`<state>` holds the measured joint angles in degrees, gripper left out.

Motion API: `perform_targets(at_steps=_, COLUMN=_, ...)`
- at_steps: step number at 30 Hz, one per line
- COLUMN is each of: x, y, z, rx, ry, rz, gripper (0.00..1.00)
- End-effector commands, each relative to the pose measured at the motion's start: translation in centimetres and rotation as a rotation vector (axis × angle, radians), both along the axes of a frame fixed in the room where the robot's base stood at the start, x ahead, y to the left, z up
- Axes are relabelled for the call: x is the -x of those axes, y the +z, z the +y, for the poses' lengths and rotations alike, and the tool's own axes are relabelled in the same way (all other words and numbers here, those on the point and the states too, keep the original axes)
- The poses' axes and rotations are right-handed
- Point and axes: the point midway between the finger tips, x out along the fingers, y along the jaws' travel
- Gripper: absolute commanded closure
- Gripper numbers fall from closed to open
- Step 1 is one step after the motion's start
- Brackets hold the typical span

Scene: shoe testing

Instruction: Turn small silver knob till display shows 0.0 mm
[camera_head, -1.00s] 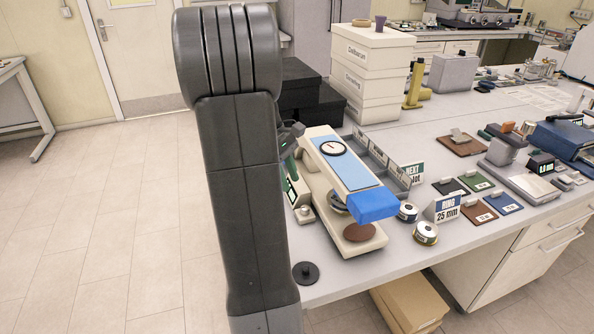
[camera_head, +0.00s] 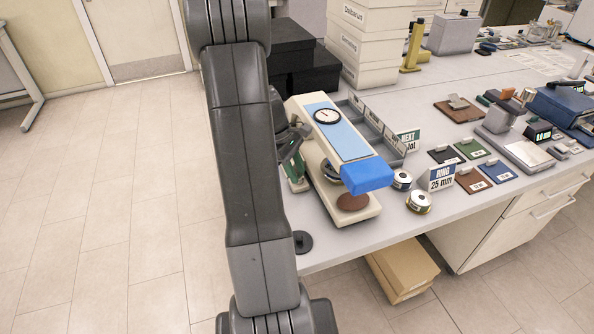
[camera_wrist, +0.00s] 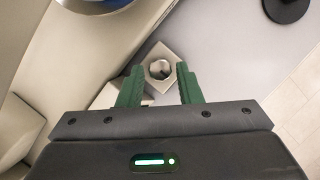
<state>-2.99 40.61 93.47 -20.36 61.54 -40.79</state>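A small silver knob (camera_wrist: 160,68) sits on a square metal block in the wrist view. My gripper (camera_wrist: 160,84) is open, with its green fingers apart on either side of the view below the knob. No contact with the knob shows. In the head view my gripper (camera_head: 297,172) is at the left side of the blue-topped testing machine (camera_head: 342,145), and it hides the knob there. A small dark display (camera_head: 539,131) stands at the right of the bench; its digits are too small to read surely. The lit display near the knob is hidden now.
A black round disc (camera_head: 303,242) lies at the bench's near left corner. Metal rings (camera_head: 419,201) and a "RING 25 mm" sign (camera_head: 441,178) stand right of the machine. Black boxes (camera_head: 291,55) are behind it. The floor on the left is clear.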

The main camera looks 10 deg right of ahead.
Motion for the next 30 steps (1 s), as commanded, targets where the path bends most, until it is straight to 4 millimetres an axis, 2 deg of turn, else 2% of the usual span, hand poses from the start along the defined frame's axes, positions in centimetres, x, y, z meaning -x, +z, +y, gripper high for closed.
perform_targets(at_steps=4, x=0.23, y=-0.87, z=-0.28, rx=-0.001, ry=0.001, rz=0.001, gripper=0.68)
perform_targets(at_steps=12, x=0.23, y=-1.02, z=-0.33, rx=-0.001, ry=0.001, rz=-0.001, gripper=0.68)
perform_targets(at_steps=13, x=0.23, y=-1.02, z=-0.33, rx=-0.001, ry=0.001, rz=0.0, gripper=0.7)
perform_targets(at_steps=18, x=0.23, y=-1.01, z=-0.32, rx=-0.001, ry=0.0, rz=-0.001, gripper=1.0)
perform_targets(at_steps=30, x=0.27, y=-1.04, z=-0.3, rx=0.0, ry=0.078, rz=-0.001, gripper=1.0)
